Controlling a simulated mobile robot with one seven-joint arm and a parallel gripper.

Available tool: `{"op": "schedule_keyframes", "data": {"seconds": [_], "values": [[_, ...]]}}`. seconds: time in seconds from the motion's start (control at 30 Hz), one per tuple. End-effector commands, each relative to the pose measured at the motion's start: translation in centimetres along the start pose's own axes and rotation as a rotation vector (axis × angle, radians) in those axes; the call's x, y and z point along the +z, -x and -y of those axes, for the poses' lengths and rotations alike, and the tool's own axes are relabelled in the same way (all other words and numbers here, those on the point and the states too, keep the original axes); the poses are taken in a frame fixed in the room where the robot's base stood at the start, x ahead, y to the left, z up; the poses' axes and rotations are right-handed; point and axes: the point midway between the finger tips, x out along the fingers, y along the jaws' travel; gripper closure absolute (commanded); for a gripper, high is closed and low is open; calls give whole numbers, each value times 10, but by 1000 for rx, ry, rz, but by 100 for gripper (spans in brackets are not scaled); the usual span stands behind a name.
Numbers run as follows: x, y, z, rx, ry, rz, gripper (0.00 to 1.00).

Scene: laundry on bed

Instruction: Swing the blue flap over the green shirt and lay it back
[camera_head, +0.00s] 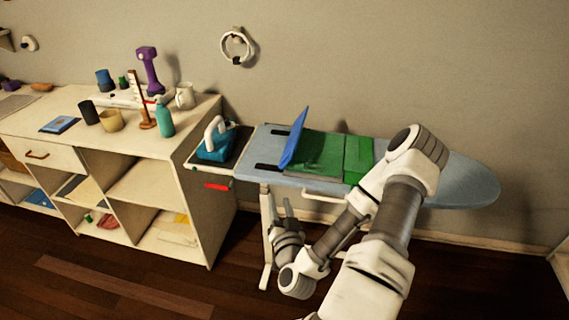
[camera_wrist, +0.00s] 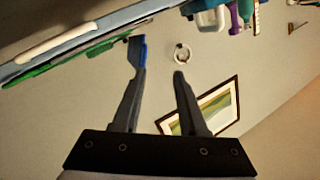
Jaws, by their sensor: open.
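The blue flap (camera_head: 294,138) stands steeply raised, tilted a little to the right, at the left edge of the green shirt. The green shirt (camera_head: 318,155) lies flat on the light blue ironing board (camera_head: 470,183). My gripper (camera_head: 281,203) is open and empty, in front of and below the board's near edge, lower left of the flap. In the wrist view my gripper (camera_wrist: 158,58) points toward the wall. The blue flap (camera_wrist: 141,52) shows there as a narrow strip by the left fingertip, partly hidden by it; a green edge (camera_wrist: 70,55) runs left.
A blue iron (camera_head: 214,146) rests on a stand at the board's left end. A white shelf unit (camera_head: 180,190) stands left, with a purple dumbbell (camera_head: 149,70), a teal bottle (camera_head: 164,120) and cups on top. A ring (camera_head: 237,47) hangs on the wall.

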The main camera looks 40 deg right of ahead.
Motion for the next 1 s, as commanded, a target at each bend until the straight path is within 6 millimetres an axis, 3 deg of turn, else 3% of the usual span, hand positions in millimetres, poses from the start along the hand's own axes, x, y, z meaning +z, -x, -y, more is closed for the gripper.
{"op": "schedule_keyframes", "data": {"seconds": [0.13,0.33,0.67,1.0], "values": [[-9,10,-15,69,-67,-80,58],[-12,12,-20,89,-83,-108,58],[-6,-1,-22,81,-72,-87,58],[-16,-18,-21,83,-81,-113,58]]}}
